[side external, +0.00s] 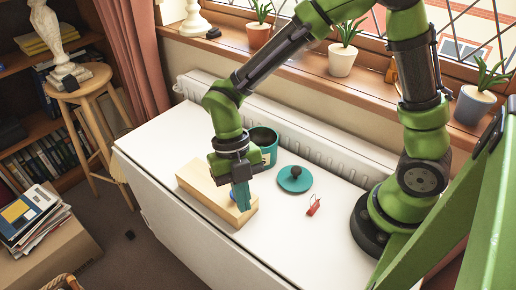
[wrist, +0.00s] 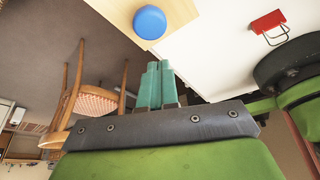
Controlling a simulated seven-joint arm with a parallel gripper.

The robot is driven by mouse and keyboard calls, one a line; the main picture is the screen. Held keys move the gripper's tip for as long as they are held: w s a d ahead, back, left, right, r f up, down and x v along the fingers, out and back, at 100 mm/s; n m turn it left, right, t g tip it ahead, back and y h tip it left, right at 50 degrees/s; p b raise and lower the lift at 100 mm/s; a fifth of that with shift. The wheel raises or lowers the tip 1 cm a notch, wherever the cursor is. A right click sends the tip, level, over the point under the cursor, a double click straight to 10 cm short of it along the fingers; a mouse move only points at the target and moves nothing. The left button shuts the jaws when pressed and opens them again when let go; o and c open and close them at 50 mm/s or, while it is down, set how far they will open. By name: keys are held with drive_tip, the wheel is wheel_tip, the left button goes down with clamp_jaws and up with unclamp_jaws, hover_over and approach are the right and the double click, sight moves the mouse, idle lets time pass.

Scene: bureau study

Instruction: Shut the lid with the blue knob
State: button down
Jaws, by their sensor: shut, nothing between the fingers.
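A long, low box of light wood (side external: 205,192) lies on the white desk. A round blue knob (wrist: 149,22) sits on its light wood surface (wrist: 108,14) in the wrist view. In the side view the knob is mostly hidden behind my fingers. My gripper (side external: 243,205) points down at the box's right end. Its teal fingers are pressed together and empty. In the wrist view the fingertips (wrist: 158,66) are close to the knob but apart from it in the picture. I cannot tell whether they touch the box, or how far the lid stands open.
A teal pot (side external: 268,154) with a dark inside stands behind my gripper. A teal round lid with a dark knob (side external: 294,184) and a red clip (side external: 313,207) lie to the right. The desk's front edge is close to the box. A chair (wrist: 100,103) shows beyond it.

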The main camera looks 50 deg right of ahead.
drive_tip(key=s+a+r+v, duration=0.1)
drive_tip(key=v, duration=0.9)
drive_tip(key=s+r+m+t+y, duration=0.2)
drive_tip(key=s+m+t+y, duration=0.3)
drive_tip(key=m, duration=1.6)
drive_tip(key=d+r+m+t+h, duration=0.4)
drive_tip(key=d+m+t, duration=0.1)
drive_tip(key=d+m, duration=0.8)
drive_tip(key=shift+d+r+m+t+h, duration=0.2)
drive_tip(key=shift+d+m+t+h, duration=0.15)
drive_tip(key=shift+d, duration=0.9)
